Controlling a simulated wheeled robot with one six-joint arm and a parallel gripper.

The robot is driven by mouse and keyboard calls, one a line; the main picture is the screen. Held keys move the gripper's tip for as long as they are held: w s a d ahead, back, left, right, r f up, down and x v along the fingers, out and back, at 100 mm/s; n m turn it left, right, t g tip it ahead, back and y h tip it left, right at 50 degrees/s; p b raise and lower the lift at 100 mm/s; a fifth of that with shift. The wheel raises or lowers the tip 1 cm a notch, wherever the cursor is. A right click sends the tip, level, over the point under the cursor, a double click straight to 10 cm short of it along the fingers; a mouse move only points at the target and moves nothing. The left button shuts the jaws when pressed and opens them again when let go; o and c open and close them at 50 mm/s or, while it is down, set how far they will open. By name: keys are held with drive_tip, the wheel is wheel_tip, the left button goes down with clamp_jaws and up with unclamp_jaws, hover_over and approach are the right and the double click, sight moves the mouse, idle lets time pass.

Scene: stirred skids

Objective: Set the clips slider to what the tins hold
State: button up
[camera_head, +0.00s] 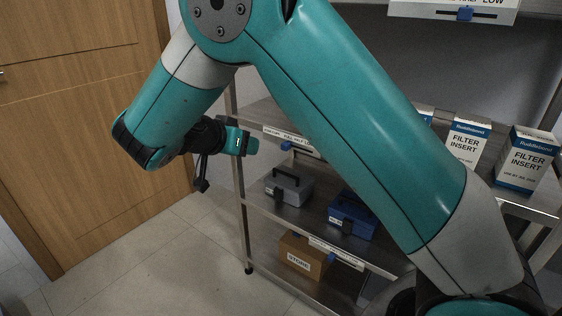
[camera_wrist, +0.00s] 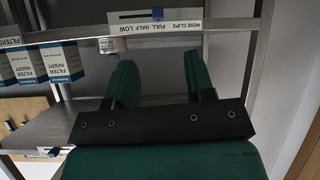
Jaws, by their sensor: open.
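In the wrist view a white label strip (camera_wrist: 185,27) reading hose clips, full, half, low sits on an upper shelf edge. Its slider's blue tab (camera_wrist: 158,14) stands in a dark slot; I cannot tell which word it matches. In the head view a blue tab (camera_head: 465,14) and a cut-off label ending in low show at the top edge, seemingly the same slider. My gripper (camera_wrist: 158,78) is open and empty, its green fingers apart below the label, touching nothing. A small pale object (camera_wrist: 112,45) under the shelf may be a tin. No tins show clearly.
Filter insert boxes (camera_head: 528,158) stand on the middle shelf. That shelf's edge has another slider (camera_head: 287,146). Lower down are a grey case (camera_head: 290,188), a blue case (camera_head: 352,215) and a cardboard box (camera_head: 303,254). A wooden door (camera_head: 75,110) is left; the floor before it is clear.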

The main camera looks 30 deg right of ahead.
drive_tip(key=f+m+h, duration=0.1)
drive_tip(key=m+h, duration=0.1)
approach(284, 145)
drive_tip(key=x, duration=0.9)
drive_tip(key=shift+w+f, duration=0.1)
drive_tip(key=shift+f, duration=0.05)
